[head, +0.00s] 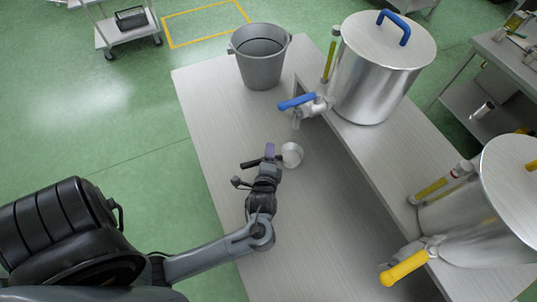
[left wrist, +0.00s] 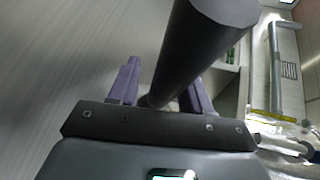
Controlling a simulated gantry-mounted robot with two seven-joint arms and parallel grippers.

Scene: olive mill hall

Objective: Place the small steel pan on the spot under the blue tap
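The small steel pan (head: 292,154) shows in the head view as a small, round, shiny bowl just right of my left gripper (head: 270,152). Its dark handle sticks out left of the fingers. In the left wrist view the thick dark handle (left wrist: 200,50) runs between the two purple fingers, which are shut on it; the bowl is hidden there. The blue tap (head: 297,102) is on the steel tank (head: 365,85), above and slightly right of the pan in the head view. I cannot tell whether the pan touches the table. My right gripper is not in view.
A grey bucket (head: 261,73) stands at the far end of the table (head: 215,130). A second steel tank (head: 475,235) with a yellow tap (head: 404,268) stands at the lower right. Both tanks are on a raised shelf (head: 385,160). The table between pan and blue tap is clear.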

